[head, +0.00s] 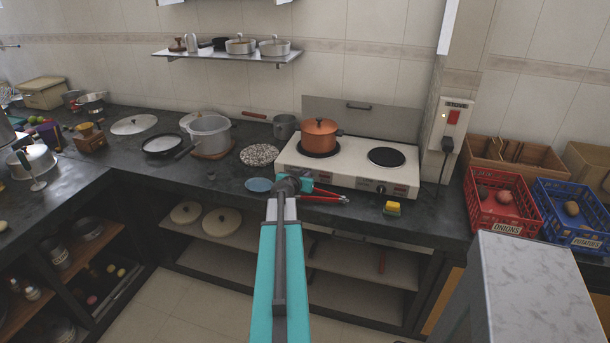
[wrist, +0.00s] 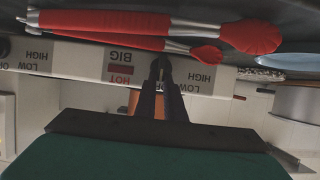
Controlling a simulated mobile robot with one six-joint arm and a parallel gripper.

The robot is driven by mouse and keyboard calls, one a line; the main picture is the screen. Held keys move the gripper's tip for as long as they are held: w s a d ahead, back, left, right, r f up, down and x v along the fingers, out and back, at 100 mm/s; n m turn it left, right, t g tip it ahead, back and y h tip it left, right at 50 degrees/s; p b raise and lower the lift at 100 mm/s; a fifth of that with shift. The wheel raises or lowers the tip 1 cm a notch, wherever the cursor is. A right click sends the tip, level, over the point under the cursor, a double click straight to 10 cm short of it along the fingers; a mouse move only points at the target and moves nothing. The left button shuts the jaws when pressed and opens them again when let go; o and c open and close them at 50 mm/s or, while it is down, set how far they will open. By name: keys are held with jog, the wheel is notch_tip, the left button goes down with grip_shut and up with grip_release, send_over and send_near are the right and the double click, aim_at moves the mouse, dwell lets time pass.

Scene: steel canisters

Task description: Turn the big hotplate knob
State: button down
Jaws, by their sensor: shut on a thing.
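The white two-plate hotplate (head: 345,180) stands on the dark counter. An orange lidded pot (head: 319,134) sits on its left plate, and its right plate (head: 386,157) is bare. In the wrist view, the hotplate's front panel (wrist: 85,60) appears upside down, with BIG, HOT, LOW and HIGH markings. My gripper (wrist: 161,68) is at this panel beside the BIG label, its dark fingers shut on the big hotplate knob. The fingers mostly hide the knob, so its turn angle cannot be told. In the head view, my arm hides it; another knob (head: 381,190) shows farther right.
Red-handled utensils (head: 322,197) lie on the counter in front of the hotplate, close to my gripper in the wrist view (wrist: 150,22). A blue dish (head: 259,185) is to the left, a yellow sponge (head: 392,209) to the right. A red crate (head: 480,205) stands farther right.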

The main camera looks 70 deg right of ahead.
jog(key=shift+w+d+f+n+b, duration=0.1)
jog(key=shift+w+n+b, duration=0.15)
jog(key=shift+b, duration=0.85)
jog(key=shift+f+n+g+b, duration=0.1)
jog(key=shift+n+g+b, duration=0.3)
jog(key=shift+b, duration=0.4)
jog(key=n+b, duration=0.1)
jog(key=b, duration=0.1)
jog(key=g+b, duration=0.1)
jog(key=b, duration=0.2)
jog(key=shift+w+f+n, duration=0.15)
jog(key=shift+w+n, duration=0.2)
jog(key=n+b, duration=0.1)
jog(key=b, duration=0.1)
jog(key=n+g+b, duration=0.1)
jog(key=b, duration=0.1)
jog(key=g+b, duration=0.1)
jog(key=b, duration=0.1)
jog(key=shift+w+f+n+h, duration=0.25)
jog(key=shift+w+n+h, duration=0.1)
jog(key=shift+n+h, duration=0.05)
jog(key=shift+w+n+g+b, duration=0.1)
jog(key=shift+n+g+b, duration=0.45)
jog(key=shift+b, duration=0.35)
jog(key=shift+n, duration=0.25)
